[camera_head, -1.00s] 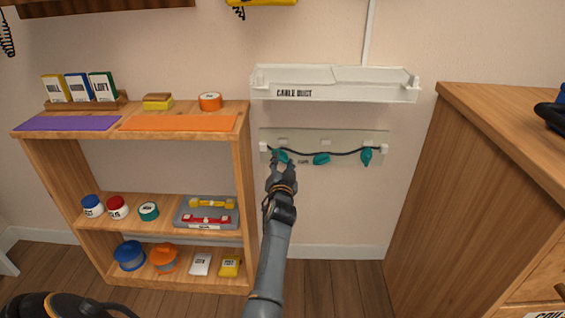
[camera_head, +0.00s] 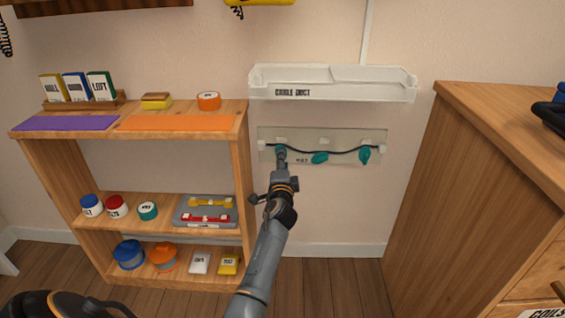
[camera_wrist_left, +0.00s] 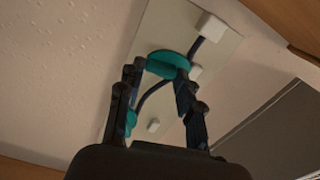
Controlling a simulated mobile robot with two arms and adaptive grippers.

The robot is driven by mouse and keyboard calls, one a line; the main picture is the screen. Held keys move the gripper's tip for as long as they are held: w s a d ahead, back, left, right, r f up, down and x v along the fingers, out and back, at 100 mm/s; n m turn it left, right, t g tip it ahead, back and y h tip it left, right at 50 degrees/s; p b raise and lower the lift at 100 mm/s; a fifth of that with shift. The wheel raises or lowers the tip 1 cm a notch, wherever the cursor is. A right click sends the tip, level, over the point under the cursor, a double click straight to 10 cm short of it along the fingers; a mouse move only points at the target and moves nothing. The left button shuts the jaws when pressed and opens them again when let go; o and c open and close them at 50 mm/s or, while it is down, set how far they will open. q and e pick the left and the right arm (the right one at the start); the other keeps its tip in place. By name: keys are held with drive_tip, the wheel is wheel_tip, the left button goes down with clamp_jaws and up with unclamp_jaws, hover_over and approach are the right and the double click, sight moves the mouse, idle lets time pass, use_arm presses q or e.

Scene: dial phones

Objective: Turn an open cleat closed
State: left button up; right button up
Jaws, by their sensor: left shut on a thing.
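A pale panel (camera_head: 342,137) on the wall carries a dark cable (camera_head: 340,153) and three teal cleats. My left gripper (camera_head: 281,160) is shut on the left cleat (camera_head: 280,149), partly covering it. The middle cleat (camera_head: 320,158) lies slantwise across the picture, and the right cleat (camera_head: 364,155) stands nearly upright. In the left wrist view, the held cleat (camera_wrist_left: 168,64) sits between the fingertips, with the cable (camera_wrist_left: 152,96) passing behind it. Another teal cleat (camera_wrist_left: 131,122) is partly hidden by the left finger. My right gripper is not in view.
A white cable duct (camera_head: 335,92) is fixed just above the panel. A wooden shelf unit (camera_head: 245,200) with pots and boxes stands to the left. A wooden cabinet (camera_head: 480,190) stands to the right.

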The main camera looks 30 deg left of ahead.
use_arm(q)
drive_tip(key=shift+m, duration=0.6)
drive_tip(key=o, duration=1.1)
drive_tip(key=shift+o, duration=0.2)
drive_tip(key=v, duration=1.2)
